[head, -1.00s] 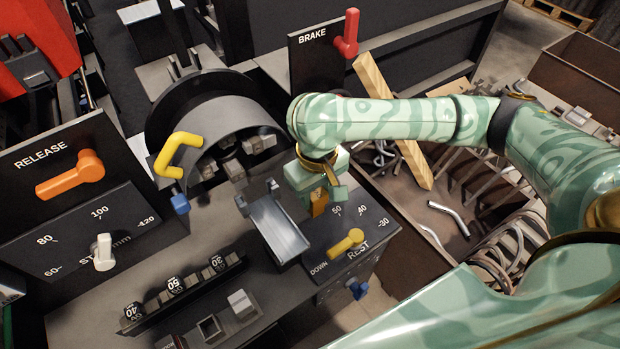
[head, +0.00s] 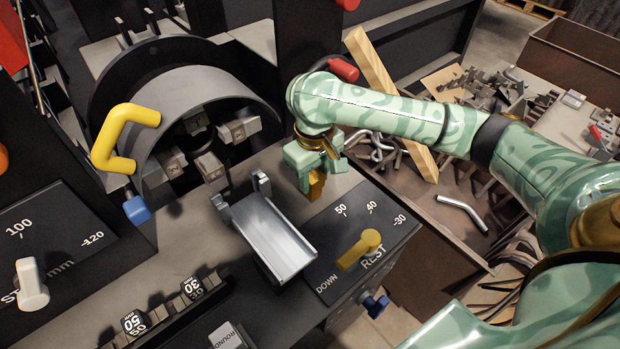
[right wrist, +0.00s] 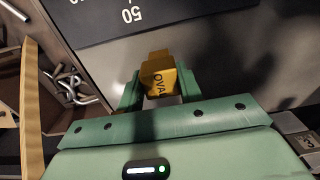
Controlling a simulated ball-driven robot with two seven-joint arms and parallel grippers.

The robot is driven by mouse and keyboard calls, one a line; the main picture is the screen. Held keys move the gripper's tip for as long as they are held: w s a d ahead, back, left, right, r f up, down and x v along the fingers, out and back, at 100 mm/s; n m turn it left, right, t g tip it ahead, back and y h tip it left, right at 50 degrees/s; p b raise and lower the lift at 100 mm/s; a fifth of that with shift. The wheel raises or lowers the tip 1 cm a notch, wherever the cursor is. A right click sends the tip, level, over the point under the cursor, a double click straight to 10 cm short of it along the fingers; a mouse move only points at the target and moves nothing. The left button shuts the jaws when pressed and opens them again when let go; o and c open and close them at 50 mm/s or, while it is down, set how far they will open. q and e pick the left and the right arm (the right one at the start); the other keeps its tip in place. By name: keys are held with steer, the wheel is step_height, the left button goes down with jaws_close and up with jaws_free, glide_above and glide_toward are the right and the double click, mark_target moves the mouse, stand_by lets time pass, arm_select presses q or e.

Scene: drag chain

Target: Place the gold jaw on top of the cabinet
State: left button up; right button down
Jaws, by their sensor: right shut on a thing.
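My right gripper (head: 315,172) is shut on the gold jaw (head: 316,187), a small block. In the right wrist view the gold jaw (right wrist: 160,76) sits between the green fingers, with dark letters on its face that look like "OVA". In the head view the jaw is just above or touching the grey cabinet top (head: 340,184), beside the panel marked REST; I cannot tell whether it touches. The silver tray (head: 270,235) is left of the gripper. My left gripper is not in view.
A yellow REST lever (head: 358,250) stands in front of the gripper. Behind it is the round housing (head: 205,95) with several grey jaws and a yellow handle (head: 118,140). A bin (head: 450,205) with metal tubes and a wooden plank (head: 390,100) lies to the right.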

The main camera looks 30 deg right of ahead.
mark_target(314, 175)
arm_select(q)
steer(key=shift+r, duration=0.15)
arm_select(e)
steer(key=shift+s+r, duration=0.1)
steer(key=shift+r, duration=0.05)
steer(key=c, duration=0.9)
jaws_free()
steer(key=shift+r+p, duration=0.25)
steer(key=shift+p, duration=0.1)
arm_select(q)
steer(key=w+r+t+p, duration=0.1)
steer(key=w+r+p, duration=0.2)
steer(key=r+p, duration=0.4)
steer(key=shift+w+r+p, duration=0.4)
steer(key=shift+p, duration=0.4)
arm_select(e)
step_height(314, 175, up, 12)
steer(key=shift+f, duration=0.25)
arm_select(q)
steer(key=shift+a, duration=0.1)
